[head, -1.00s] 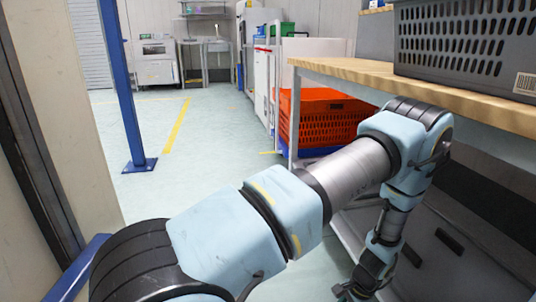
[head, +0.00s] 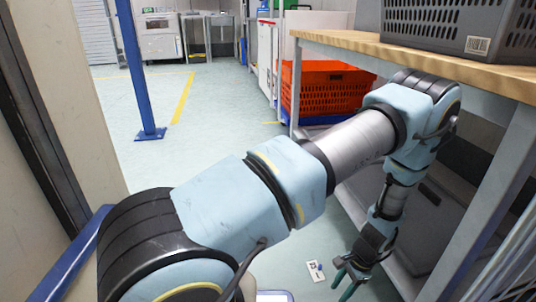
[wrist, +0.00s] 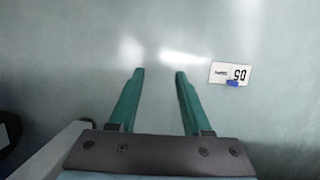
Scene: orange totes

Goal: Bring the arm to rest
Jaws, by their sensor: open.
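My gripper (head: 350,276) hangs low at the lower right of the head view, pointing down toward the floor beside the workbench. In the wrist view my gripper (wrist: 158,72) shows two green fingers set apart, with only bare floor between them. It is open and empty. My arm reaches out from the lower left, bends near the bench edge and drops down in front of the shelf.
A workbench (head: 335,38) with a wooden top carries a dark grey crate (head: 398,35). An orange tote (head: 325,95) stands beyond the bench. A blue post (head: 130,75) stands at left. A white floor label (wrist: 230,73) lies beside the fingers. Open floor (head: 225,110) lies ahead.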

